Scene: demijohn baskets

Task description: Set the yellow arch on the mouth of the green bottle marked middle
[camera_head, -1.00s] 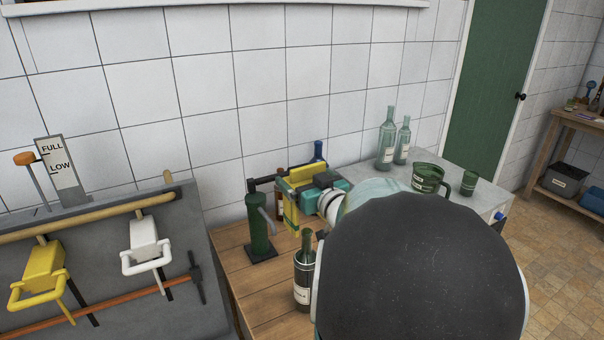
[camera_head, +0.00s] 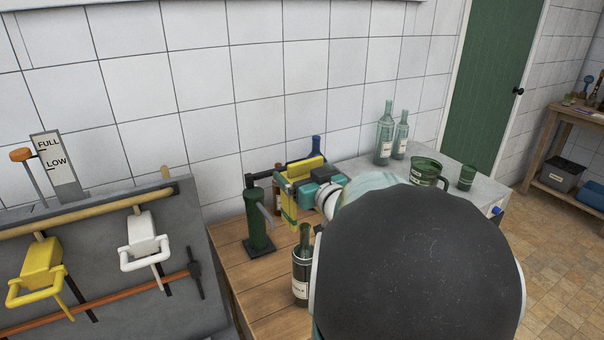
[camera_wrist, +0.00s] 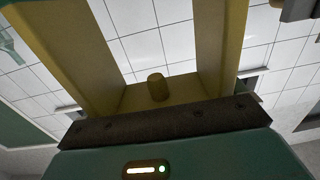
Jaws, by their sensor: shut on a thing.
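My gripper (camera_head: 300,190) is shut on the yellow arch (camera_head: 289,207) and holds it above the wooden bench. In the wrist view the yellow arch (camera_wrist: 157,88) fills the space ahead of the jaws, with two legs and a short round peg between them. A dark green bottle (camera_head: 301,280) with a pale label stands upright on the bench, below and a little right of the arch. Its label is too small to read, so I cannot tell whether it is the one marked middle. The arch is apart from this bottle's mouth.
A dark green post with a lever (camera_head: 257,222) stands close left of the arch. A brown bottle (camera_head: 277,178) and a blue bottle (camera_head: 316,147) are behind. Pale bottles (camera_head: 384,138) and a green mug (camera_head: 427,173) stand on the grey top. A panel (camera_head: 110,250) fills the left.

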